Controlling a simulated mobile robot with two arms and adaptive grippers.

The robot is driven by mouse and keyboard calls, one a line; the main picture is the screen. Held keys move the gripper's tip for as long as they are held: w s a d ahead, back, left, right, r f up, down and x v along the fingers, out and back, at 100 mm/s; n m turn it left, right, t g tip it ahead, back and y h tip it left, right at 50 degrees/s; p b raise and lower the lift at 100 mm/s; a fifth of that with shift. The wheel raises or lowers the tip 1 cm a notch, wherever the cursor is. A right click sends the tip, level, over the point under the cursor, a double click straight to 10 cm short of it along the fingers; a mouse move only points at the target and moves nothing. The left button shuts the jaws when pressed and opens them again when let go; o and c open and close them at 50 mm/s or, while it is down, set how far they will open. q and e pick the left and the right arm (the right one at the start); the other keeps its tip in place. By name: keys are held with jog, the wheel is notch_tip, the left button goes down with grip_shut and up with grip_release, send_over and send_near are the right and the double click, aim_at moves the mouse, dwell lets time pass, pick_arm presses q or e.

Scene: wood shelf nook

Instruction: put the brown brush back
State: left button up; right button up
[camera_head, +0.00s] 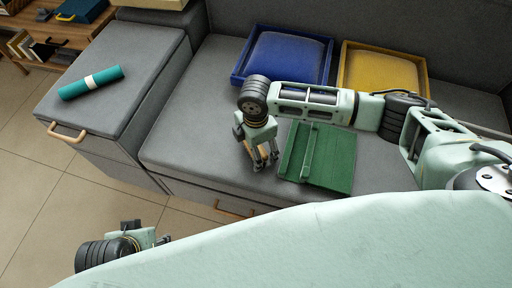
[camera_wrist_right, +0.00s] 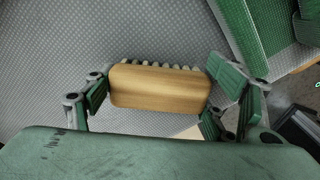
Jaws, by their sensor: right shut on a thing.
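The brown brush (camera_wrist_right: 160,88), a wooden block with pale bristles along its far edge, is between the fingers of my right gripper (camera_head: 264,164). The right gripper is shut on it, pointing down above the grey bench. In the head view only a sliver of the brush (camera_head: 263,151) shows between the fingers. A green tray (camera_head: 340,160) with a raised divider lies just right of the gripper, and no brush is seen in it. Its edge also shows at the upper right of the wrist view (camera_wrist_right: 246,32). My left gripper (camera_head: 140,232) is low at the left, mostly hidden.
A blue tray (camera_head: 240,70) and a yellow tray (camera_head: 343,68) stand at the back of the grey bench (camera_head: 190,150). A teal roll with a white band (camera_head: 88,83) lies on the left cabinet. The bench left of my right gripper is clear.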

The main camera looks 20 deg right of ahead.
jog(key=shift+f, duration=0.15)
jog(key=o, duration=1.1)
jog(key=shift+r, duration=0.5)
notch_tip(320, 180, up, 10)
jog(key=p, duration=0.3)
jog(key=shift+r, duration=0.1)
pick_arm(q)
notch_tip(320, 180, down, 12)
jog(key=shift+f+g+p, duration=0.2)
jog(key=shift+g+p, duration=0.1)
jog(key=shift+g, duration=0.1)
pick_arm(e)
jog(key=shift+r, duration=0.6)
pick_arm(q)
jog(key=shift+s+d, duration=0.1)
